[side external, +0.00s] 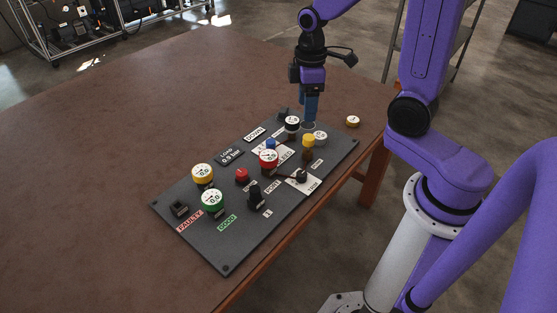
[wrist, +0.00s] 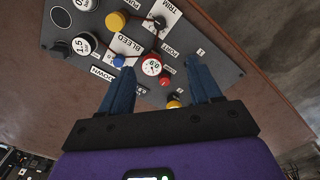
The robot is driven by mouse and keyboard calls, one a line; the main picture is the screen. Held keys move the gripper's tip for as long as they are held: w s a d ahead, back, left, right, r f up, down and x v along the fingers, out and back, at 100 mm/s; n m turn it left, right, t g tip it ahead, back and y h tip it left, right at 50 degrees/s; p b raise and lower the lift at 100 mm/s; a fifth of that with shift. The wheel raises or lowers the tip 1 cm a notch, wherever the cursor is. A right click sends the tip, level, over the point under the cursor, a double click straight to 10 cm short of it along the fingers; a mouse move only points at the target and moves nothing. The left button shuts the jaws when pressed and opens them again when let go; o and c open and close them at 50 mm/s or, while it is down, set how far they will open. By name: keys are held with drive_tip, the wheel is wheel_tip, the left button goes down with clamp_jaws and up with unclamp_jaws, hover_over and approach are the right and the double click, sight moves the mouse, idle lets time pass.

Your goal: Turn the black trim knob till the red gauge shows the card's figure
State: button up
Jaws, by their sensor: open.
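The black trim knob (side external: 301,175) sits on a white plate marked TRIM at the panel's right edge. It also shows at the top of the wrist view (wrist: 160,22). The red gauge (side external: 268,157) stands near it, with a white face; in the wrist view (wrist: 152,66) its digits are small and turned, and I cannot read them surely. A dark card (side external: 229,156) reads LOAD 0.9 bar. My gripper (side external: 308,122) points down over the far end of the panel, apart from the trim knob. In the wrist view its blue fingers (wrist: 162,80) are spread and empty.
The grey panel (side external: 225,256) also carries yellow (side external: 203,173) and green (side external: 212,199) gauges, a red knob (side external: 242,175), a black lever (side external: 254,197) and a yellow button (side external: 308,140). A yellow-rimmed disc (side external: 352,121) lies on the table. The brown table (side external: 110,130) is clear at left.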

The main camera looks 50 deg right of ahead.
idle(0.7)
drive_tip(key=s+a+r+n, duration=0.1)
drive_tip(key=s+a, duration=0.2)
drive_tip(key=s, duration=0.6)
drive_tip(key=s+a+r+n, duration=0.2)
drive_tip(key=s+a, duration=0.2)
drive_tip(key=s, duration=0.6)
drive_tip(key=shift+s+a, duration=0.15)
drive_tip(key=shift+s, duration=0.05)
drive_tip(key=shift+r, duration=0.1)
